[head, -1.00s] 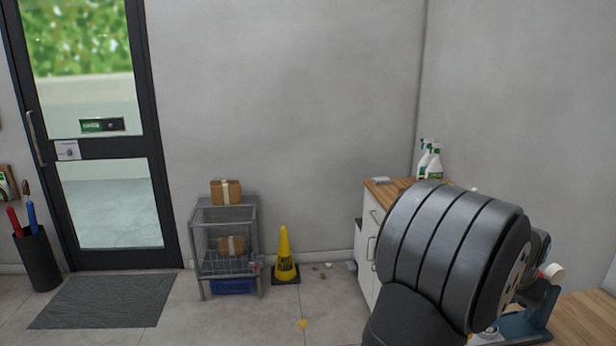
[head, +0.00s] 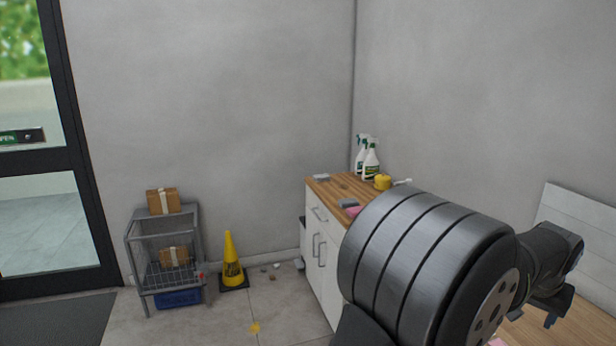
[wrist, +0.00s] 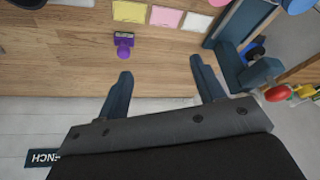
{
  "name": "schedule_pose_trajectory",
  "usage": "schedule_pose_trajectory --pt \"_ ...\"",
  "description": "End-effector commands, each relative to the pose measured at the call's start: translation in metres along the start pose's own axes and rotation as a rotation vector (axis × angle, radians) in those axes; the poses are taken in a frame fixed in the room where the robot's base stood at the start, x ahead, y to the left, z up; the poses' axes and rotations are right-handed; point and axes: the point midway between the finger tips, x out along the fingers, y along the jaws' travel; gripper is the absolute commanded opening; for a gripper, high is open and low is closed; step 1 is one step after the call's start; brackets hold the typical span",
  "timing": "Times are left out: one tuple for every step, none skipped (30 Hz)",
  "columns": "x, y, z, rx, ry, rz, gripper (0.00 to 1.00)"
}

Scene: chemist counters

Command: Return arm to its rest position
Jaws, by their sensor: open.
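My gripper (wrist: 161,66) is open and empty in the wrist view, its two dark blue fingers spread above a wooden bench top (wrist: 60,55). A purple stamp-like object (wrist: 124,45) lies on the bench beyond the left finger, apart from it. In the head view my arm fills the lower right, and my gripper (head: 552,308) shows small and dark at its far end, over the wooden surface at the right edge. My arm hides part of that surface.
Yellow (wrist: 129,11), pink (wrist: 165,16) and white (wrist: 196,21) cards and a blue holder (wrist: 233,65) lie near the fingers. Spray bottles (head: 370,160) stand on a white cabinet (head: 322,260). A yellow cone (head: 231,262) and wire cart (head: 165,255) stand left.

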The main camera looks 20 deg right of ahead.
Motion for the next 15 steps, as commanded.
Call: schedule_pose_trajectory --pt "0.002 0.012 0.0 0.015 0.0 0.006 0.62" --pt "0.002 0.018 0.001 0.022 0.0 0.009 0.62" --pt "0.004 0.026 0.001 0.032 -0.001 0.013 0.62" --pt "0.005 0.031 0.001 0.038 -0.001 0.015 0.62" --pt "0.005 0.037 0.002 0.045 -0.001 0.018 0.62" --pt "0.006 0.046 0.002 0.054 -0.001 0.022 0.62" --pt "0.007 0.051 0.003 0.061 0.0 0.025 0.62" --pt "0.007 0.057 0.003 0.067 0.0 0.028 0.62" --pt "0.008 0.065 0.004 0.077 0.0 0.032 0.62" --pt "0.009 0.071 0.004 0.084 0.0 0.035 0.62" --pt "0.009 0.077 0.005 0.091 0.0 0.038 0.62" --pt "0.011 0.085 0.006 0.101 -0.001 0.042 0.62" --pt "0.011 0.091 0.007 0.108 -0.001 0.044 0.62" --pt "0.012 0.097 0.008 0.114 -0.001 0.047 0.62" --pt "0.012 0.105 0.009 0.124 0.0 0.051 0.62"
